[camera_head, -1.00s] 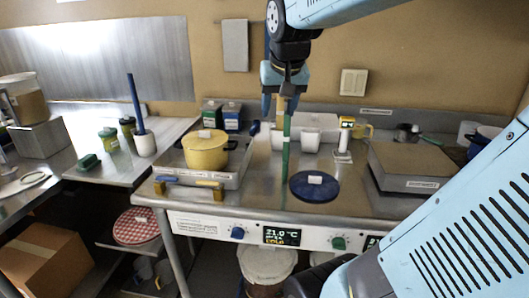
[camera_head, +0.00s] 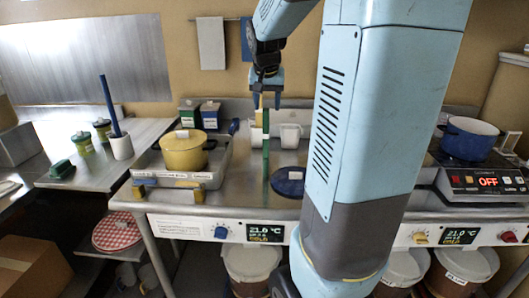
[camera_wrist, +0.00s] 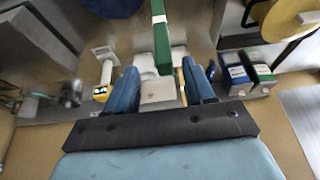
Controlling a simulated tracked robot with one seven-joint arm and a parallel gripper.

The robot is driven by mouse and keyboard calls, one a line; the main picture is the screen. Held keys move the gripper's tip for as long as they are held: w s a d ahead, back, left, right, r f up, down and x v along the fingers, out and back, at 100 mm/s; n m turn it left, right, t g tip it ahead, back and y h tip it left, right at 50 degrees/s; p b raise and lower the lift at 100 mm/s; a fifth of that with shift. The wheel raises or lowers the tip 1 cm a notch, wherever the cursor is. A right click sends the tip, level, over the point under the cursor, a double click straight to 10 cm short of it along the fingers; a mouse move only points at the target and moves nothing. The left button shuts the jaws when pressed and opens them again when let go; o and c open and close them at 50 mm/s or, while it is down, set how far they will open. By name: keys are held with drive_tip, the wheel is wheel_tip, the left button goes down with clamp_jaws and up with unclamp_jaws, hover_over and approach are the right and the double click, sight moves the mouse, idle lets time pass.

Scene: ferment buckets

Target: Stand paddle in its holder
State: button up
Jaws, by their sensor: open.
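A green bar with a white band, which looks like the paddle (camera_head: 266,155), stands upright at the middle of the steel bench. My gripper (camera_head: 266,106) is open and points down at its top end. In the wrist view the paddle's near end (camera_wrist: 162,55) lies between the spread fingers, with gaps on both sides. A narrow yellow piece (camera_head: 258,118) shows just left of the paddle; I cannot tell what it belongs to. I cannot tell whether a holder surrounds the paddle's foot. A white crock (camera_head: 121,147) at the left holds a blue rod (camera_head: 109,105).
A yellow pot (camera_head: 184,155) stands in a tray left of the paddle. A dark blue lid (camera_head: 289,182) lies close at its right. White cups (camera_head: 291,136) stand behind. My arm hides the bench right of the lid. A blue pot (camera_head: 468,140) sits on a burner at far right.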

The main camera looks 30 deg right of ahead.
sight(265, 118)
drive_tip(key=shift+w+x, duration=0.1)
drive_tip(key=shift+x, duration=1.7)
drive_tip(key=shift+w+x, duration=0.15)
drive_tip(key=shift+x, duration=1.7)
drive_tip(key=shift+a, duration=0.2)
drive_tip(key=shift+r, duration=0.1)
clamp_jaws()
